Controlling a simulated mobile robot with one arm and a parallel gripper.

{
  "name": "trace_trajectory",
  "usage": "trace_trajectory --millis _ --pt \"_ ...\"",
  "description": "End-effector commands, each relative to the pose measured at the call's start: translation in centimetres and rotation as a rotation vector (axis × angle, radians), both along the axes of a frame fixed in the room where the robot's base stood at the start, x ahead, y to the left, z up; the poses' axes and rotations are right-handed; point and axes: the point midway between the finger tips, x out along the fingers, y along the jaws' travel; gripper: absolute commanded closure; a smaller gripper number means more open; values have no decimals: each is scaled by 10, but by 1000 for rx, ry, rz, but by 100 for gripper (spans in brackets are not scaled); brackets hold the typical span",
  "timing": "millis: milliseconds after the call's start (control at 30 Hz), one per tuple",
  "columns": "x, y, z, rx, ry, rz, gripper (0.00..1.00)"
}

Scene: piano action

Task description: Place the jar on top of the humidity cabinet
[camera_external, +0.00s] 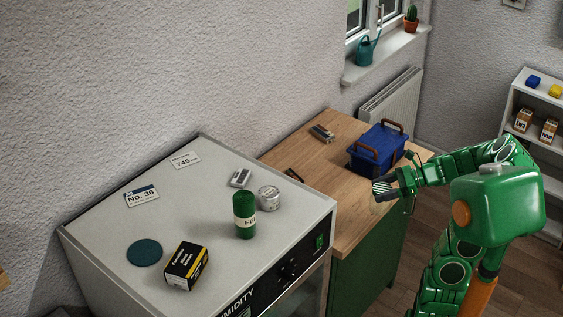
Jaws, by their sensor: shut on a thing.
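The humidity cabinet (100,237) is a pale grey box at the lower left, with a flat top and a black front panel lettered "HUMIDITY". My gripper (384,191) is over the right end of the wooden counter, to the right of the cabinet and apart from it. It is shut on a small pale thing with green stripes, which looks like the jar (380,186). My dark fingers hide part of it. I cannot tell whether its bottom touches the counter.
On the cabinet top are a green canister (245,215), a silver tin (269,197), a black and yellow box (186,266), a dark green disc (145,252) and a small grey object (240,178). A blue toolbox (378,148) stands behind my gripper. The cabinet top's middle is clear.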

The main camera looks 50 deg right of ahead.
Motion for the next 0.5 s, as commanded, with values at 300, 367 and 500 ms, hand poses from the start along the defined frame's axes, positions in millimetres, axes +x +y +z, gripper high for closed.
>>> trace_trajectory --millis 300,367,500 --pt "-1 0 7 -2 0 -1 91" --pt "-1 0 14 -3 -1 -1 91" --pt "-1 0 48 -10 -4 0 91"
